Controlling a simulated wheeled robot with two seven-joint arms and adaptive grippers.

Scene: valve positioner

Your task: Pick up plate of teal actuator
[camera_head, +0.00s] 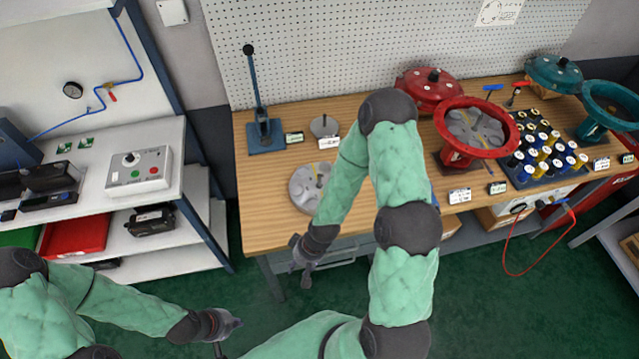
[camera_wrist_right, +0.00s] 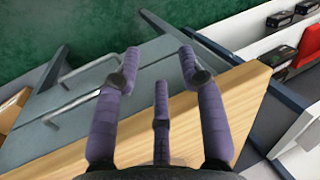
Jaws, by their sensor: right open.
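The teal actuator stands at the far right of the workbench in the head view, with its open teal housing (camera_head: 607,108) beside a domed teal cover (camera_head: 553,73). I cannot see a plate clearly inside the teal housing. A round grey plate (camera_head: 308,190) lies on the bench, partly behind my right arm. My right gripper (camera_head: 303,262) hangs at the bench's front edge, below that plate. In the wrist view its fingers (camera_wrist_right: 160,75) are spread and empty over the wooden edge. My left gripper (camera_head: 222,327) is low at the left, over the floor; its fingers are too small to judge.
A red housing (camera_head: 478,132) holding a grey plate and a red cover (camera_head: 428,88) stand on the bench. Several coloured cylinders fill a black tray (camera_head: 525,178). A blue lever press (camera_head: 264,132) stands at the back left. A shelf with a control box (camera_head: 138,170) is at left.

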